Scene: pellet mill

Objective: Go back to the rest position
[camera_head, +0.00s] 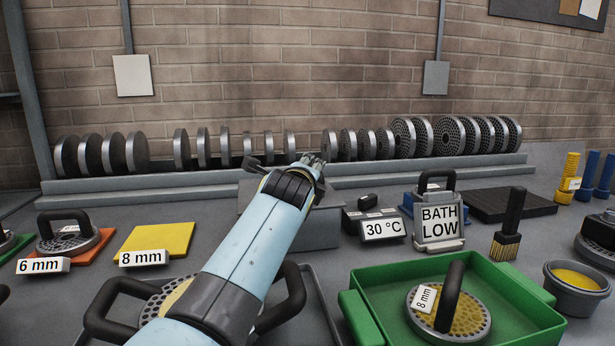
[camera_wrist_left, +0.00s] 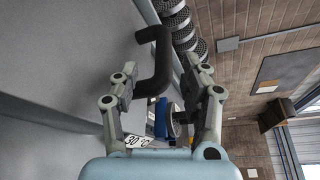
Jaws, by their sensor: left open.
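My left arm reaches up the middle of the head view. My left gripper (camera_head: 312,165) is over a grey box (camera_head: 318,232) in front of the rack of discs. In the left wrist view, the left gripper (camera_wrist_left: 165,82) has its two fingers spread apart. A black U-shaped handle (camera_wrist_left: 162,58) rises from a grey surface and shows in the gap between the fingers. I cannot tell whether either finger touches it. Nothing is seen clamped. My right gripper is in neither view.
A green tray (camera_head: 352,318) holds a disc (camera_head: 478,318) marked 8 mm. A yellow disc (camera_head: 158,300) lies partly hidden under my arm, between black handles. A 30 °C sign (camera_head: 383,229), a BATH LOW container (camera_head: 438,226) and a brush (camera_head: 508,232) stand right. Discs (camera_head: 202,148) line the back.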

